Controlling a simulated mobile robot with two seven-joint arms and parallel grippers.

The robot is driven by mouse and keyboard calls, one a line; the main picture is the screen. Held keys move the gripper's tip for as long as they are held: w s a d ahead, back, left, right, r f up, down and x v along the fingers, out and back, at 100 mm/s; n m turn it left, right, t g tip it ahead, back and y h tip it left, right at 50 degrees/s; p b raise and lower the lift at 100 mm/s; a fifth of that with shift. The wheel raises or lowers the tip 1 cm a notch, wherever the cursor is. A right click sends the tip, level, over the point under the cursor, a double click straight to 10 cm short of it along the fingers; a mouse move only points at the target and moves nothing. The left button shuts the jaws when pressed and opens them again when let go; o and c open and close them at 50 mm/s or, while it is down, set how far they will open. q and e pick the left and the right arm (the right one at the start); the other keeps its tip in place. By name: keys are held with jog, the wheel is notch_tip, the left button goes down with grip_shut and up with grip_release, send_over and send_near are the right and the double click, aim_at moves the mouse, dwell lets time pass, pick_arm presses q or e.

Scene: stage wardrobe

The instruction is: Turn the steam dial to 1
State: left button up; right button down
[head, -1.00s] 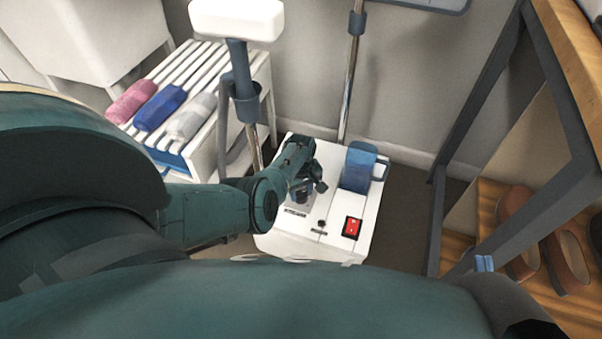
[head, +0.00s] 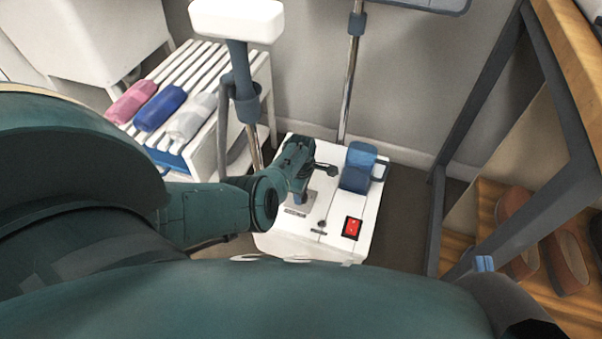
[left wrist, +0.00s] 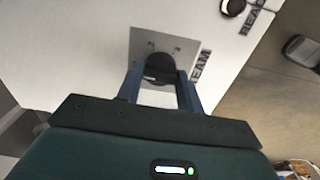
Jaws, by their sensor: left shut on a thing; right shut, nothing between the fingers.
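The steam dial (left wrist: 158,68) is a black round knob on a grey square plate (left wrist: 183,46) in the left wrist view. The lettering beside it is partly hidden by a finger, with "EAM" showing. My left gripper (left wrist: 160,88) is shut on the dial, one blue finger on each side. In the head view my left gripper (head: 306,194) reaches down onto the top of the white steamer base (head: 280,240) and hides most of the dial. I cannot read the dial's setting. My right gripper (head: 485,264) shows only as blue fingertips at lower right, shut and empty.
A red switch (head: 352,228), a small black knob (head: 321,224) and a blue tank (head: 358,168) are on the base. A chrome pole (head: 348,90) rises behind.

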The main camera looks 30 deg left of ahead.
pick_arm(q)
jog(key=shift+n, duration=0.3)
jog(key=o, duration=1)
jog(key=shift+r, duration=0.1)
jog(key=shift+r+p, duration=0.35)
jog(key=shift+p, duration=0.05)
notch_tip(320, 180, up, 12)
jog(key=p, duration=0.7)
jog(key=shift+r+p, duration=0.15)
jog(key=shift+p, duration=0.25)
pick_arm(e)
jog(key=shift+s+d+r+m+g+h, duration=0.4)
jog(key=shift+d+r+m+g+h, duration=0.15)
jog(key=shift+d+m+g+h, duration=0.3)
jog(key=shift+s+d+r+m+g+h, duration=0.35)
jog(key=shift+d+r+m+g+h, duration=0.15)
jog(key=shift+m+g, duration=0.4)
jog(key=shift+r, duration=0.1)
